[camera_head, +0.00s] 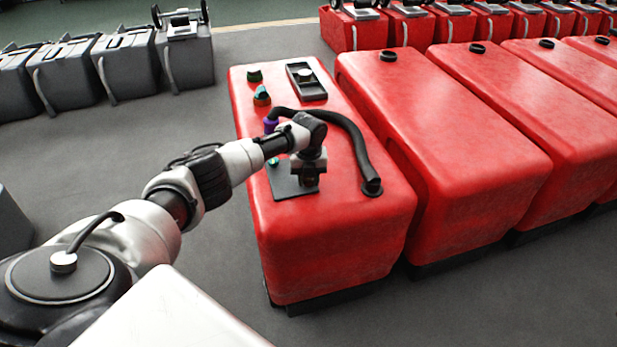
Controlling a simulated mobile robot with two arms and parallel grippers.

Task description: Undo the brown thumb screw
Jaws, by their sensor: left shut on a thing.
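My left gripper (308,181) points down over the dark grey plate (284,187) on top of the nearest red tank (330,240). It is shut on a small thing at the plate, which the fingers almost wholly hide. No brown thumb screw shows clearly anywhere else on the tank, so it appears to be the thing in the fingers; its colour cannot be made out. A small teal knob (273,162) sits at the plate's far left corner. My right gripper is not in view.
A black hose (357,147) curves over the tank top close to my gripper. More red tanks (440,150) stand close on the right.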

